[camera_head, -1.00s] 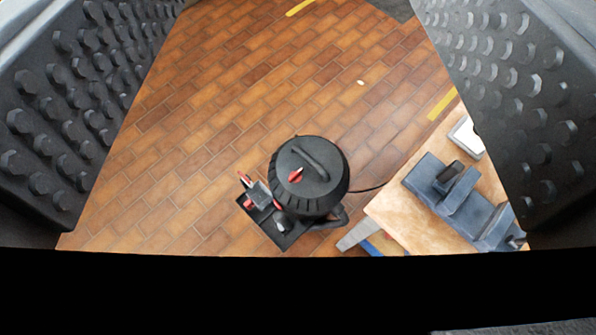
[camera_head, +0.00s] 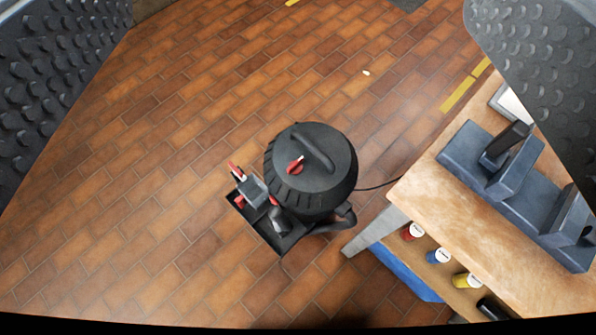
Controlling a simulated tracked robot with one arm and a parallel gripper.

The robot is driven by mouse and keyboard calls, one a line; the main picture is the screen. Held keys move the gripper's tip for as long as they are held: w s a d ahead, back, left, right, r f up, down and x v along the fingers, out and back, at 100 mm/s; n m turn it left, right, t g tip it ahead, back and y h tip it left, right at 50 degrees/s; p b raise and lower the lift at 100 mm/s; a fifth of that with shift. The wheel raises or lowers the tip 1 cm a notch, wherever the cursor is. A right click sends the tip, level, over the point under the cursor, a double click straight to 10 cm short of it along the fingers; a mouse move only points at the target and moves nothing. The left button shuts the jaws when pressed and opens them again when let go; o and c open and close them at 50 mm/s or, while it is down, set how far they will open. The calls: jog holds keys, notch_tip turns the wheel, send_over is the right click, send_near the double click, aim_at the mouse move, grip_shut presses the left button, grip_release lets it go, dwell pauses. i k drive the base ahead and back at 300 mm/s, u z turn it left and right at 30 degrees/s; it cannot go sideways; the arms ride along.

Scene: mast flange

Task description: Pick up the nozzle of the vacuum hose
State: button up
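The vacuum (camera_head: 315,170) is a black round canister with a ribbed lid, a top handle and a red knob. It stands on the floor near the middle of the view. A black hose (camera_head: 340,218) curves round its lower right side towards a black tray (camera_head: 262,238) at its lower left. Small grey, black and red parts (camera_head: 254,190) stand in the tray; I cannot tell surely which one is the nozzle. My gripper (camera_head: 298,85) is open, with its dark studded fingers at the left and right edges. Nothing is between them, and the vacuum is well beyond them.
A wooden workbench (camera_head: 430,210) with a blue-grey vise (camera_head: 515,190) stands at the right, close to the vacuum. Red, blue and yellow cans (camera_head: 438,256) sit on a shelf under it. A thin cable runs from vacuum to bench. Brick floor left of the vacuum is clear.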

aim_at(277, 229)
jog(key=z, duration=0.35)
jog(key=k, duration=1.25)
jog(key=u, duration=0.35)
